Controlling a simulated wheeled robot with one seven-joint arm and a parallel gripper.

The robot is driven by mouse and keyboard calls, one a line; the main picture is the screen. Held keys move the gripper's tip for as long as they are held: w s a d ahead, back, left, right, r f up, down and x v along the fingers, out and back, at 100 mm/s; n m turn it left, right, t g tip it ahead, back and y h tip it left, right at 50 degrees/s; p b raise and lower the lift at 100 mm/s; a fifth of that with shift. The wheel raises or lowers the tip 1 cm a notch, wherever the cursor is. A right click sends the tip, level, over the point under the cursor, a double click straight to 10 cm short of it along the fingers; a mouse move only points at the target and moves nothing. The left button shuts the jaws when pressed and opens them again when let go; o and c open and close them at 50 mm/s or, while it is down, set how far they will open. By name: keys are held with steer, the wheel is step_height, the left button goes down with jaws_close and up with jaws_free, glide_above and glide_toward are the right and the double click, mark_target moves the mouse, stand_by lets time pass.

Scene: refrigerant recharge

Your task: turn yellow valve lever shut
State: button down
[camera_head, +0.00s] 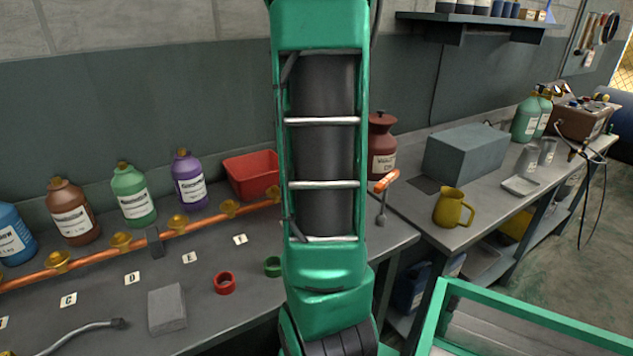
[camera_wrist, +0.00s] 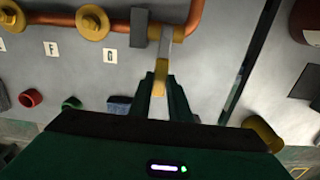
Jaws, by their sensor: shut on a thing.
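In the wrist view, a valve lever with a pale metal stem and a yellow grip end (camera_wrist: 160,75) sticks out from the copper pipe (camera_wrist: 120,25). The lever points toward me, roughly crosswise to the pipe. My gripper (camera_wrist: 160,92) is shut on the yellow end, with one dark green finger on each side. The label G stands just left of the lever. In the head view my green arm hides the gripper and the lever; the copper pipe (camera_head: 190,222) passes behind the arm.
Brass round fittings (camera_wrist: 92,22) sit along the pipe. On the bench are a red ring (camera_head: 225,283), a green ring (camera_head: 273,267), a grey block (camera_head: 167,308) and a red bin (camera_head: 251,174). Several bottles line the wall. A yellow jug (camera_head: 453,208) stands on the right bench.

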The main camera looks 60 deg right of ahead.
steer(key=shift+r, duration=0.1)
steer(key=c, duration=1.6)
jaws_free()
steer(key=shift+c, duration=0.2)
step_height(320, 180, up, 11)
steer(key=shift+f, duration=0.2)
